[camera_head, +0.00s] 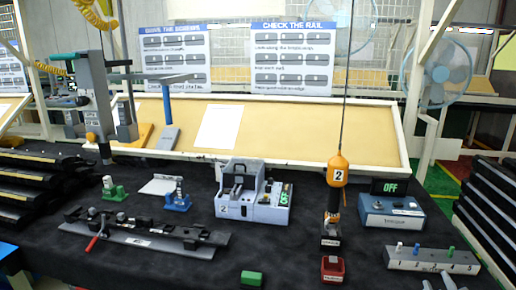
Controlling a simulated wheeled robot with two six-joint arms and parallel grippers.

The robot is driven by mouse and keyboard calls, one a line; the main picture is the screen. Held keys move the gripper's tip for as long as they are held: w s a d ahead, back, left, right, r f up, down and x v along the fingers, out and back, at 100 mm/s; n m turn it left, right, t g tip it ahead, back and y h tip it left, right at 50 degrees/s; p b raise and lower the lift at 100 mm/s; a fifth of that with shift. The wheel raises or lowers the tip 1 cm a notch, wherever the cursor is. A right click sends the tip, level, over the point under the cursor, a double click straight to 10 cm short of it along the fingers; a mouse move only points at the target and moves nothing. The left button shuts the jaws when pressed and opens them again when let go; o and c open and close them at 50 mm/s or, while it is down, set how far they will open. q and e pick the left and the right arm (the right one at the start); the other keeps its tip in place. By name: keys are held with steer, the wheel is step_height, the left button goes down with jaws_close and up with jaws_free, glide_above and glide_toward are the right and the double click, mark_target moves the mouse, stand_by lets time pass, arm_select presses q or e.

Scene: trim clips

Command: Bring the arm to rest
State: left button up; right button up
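My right gripper (437,282) shows only as two grey fingertips at the bottom edge, right of centre. The tips stand apart with a gap between them, and I see nothing held there. The rest of that gripper and its arm are cut off by the frame. It is in front of a grey block (432,261) with several coloured pegs. My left gripper is not in view.
On the dark table (150,262) are a clamp rail (145,236), a grey machine (252,195), a hanging orange tool (337,172), a blue box reading OFF (391,212), a red block (332,269) and a green block (251,278). Black trays (35,180) stand at the left.

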steer(key=s+a+f+m+g+y, duration=0.2)
steer(key=s+a+f+g, duration=0.2)
steer(key=s+f, duration=0.3)
steer(key=s+a+f+m+g+y, duration=0.1)
steer(key=s+a+f+m+g, duration=0.2)
steer(key=s+f, duration=0.5)
steer(key=s+a+f+g+y, duration=0.2)
steer(key=s+a+f+g, duration=0.2)
steer(key=s, duration=0.6)
step_height(320, 180, down, 26)
steer(key=d+g, duration=0.2)
steer(key=s+a+f+g, duration=0.1)
steer(key=s+f, duration=1.4)
steer(key=shift+s+a+y, duration=0.15)
steer(key=shift+a+y, duration=0.05)
steer(key=shift+y, duration=0.2)
